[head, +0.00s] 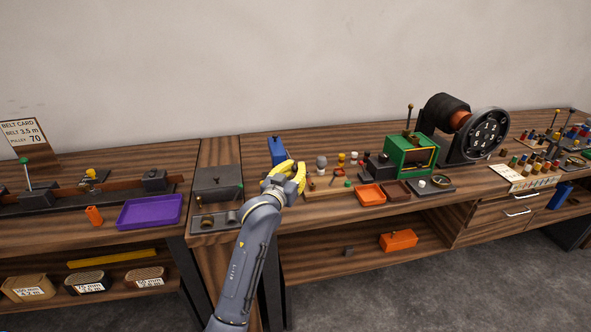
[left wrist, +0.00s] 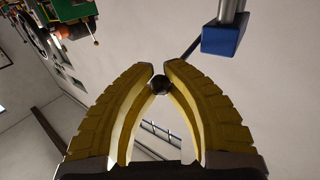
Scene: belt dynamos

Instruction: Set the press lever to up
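The press shows as a blue body (head: 277,149) behind my left gripper in the head view, its lower part hidden. In the left wrist view a blue block (left wrist: 222,39) on a grey column is at the top right. The press lever's thin dark rod (left wrist: 192,47) runs from beside that block to my fingertips. A dark round knob (left wrist: 159,85) sits between the yellow fingers. My left gripper (head: 291,169) is closed around the lever at its knob end, and it fills the left wrist view (left wrist: 160,72). My right gripper is in neither view.
A grey box (head: 217,182) stands left of my gripper. Right of it are several small knobs, an orange tray (head: 370,195) and a green machine (head: 409,155). A purple tray (head: 150,212) lies on the left bench. The wall behind is bare.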

